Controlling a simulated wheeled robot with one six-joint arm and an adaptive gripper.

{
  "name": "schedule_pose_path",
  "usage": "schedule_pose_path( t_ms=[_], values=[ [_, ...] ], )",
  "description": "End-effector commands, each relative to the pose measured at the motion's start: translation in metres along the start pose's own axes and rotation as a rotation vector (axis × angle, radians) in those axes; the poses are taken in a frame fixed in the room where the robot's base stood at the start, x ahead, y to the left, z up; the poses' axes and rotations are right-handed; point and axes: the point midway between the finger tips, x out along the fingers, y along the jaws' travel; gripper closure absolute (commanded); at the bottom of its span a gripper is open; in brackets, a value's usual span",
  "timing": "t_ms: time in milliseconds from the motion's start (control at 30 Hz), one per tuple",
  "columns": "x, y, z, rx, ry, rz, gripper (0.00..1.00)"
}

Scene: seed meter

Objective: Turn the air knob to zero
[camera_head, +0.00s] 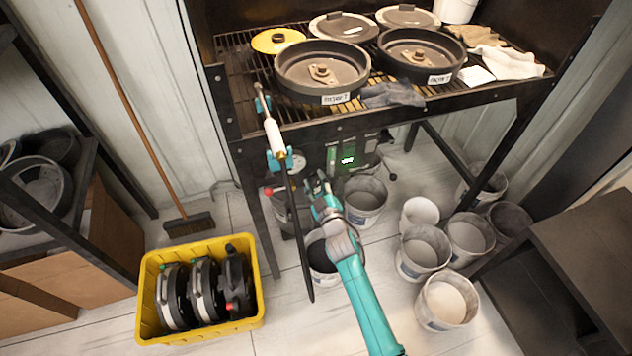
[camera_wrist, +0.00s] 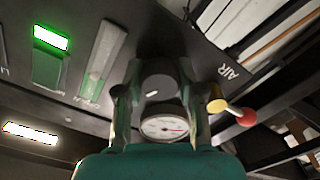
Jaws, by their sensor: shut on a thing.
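The air knob (camera_wrist: 157,82) is a dark round knob with a short white mark on its face, in the wrist view. My gripper (camera_wrist: 156,72) has one finger on each side of it and is shut on it. In the head view my gripper (camera_head: 319,186) is at the machine under the rack, and the knob is hidden there.
A lit green display (camera_head: 348,154) is on the machine. A dark rod (camera_head: 293,220) hangs left of my gripper. Several buckets (camera_head: 423,250) and a yellow crate (camera_head: 198,335) stand on the floor.

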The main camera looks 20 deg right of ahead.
Motion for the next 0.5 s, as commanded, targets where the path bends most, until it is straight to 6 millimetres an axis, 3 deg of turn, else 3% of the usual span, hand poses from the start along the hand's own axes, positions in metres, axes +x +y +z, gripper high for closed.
schedule_pose_path(
  t_ms=[500],
  values=[
    [-0.0005,-0.0009,0.0018,-0.333,-0.004,-0.002,0.97]
  ],
)
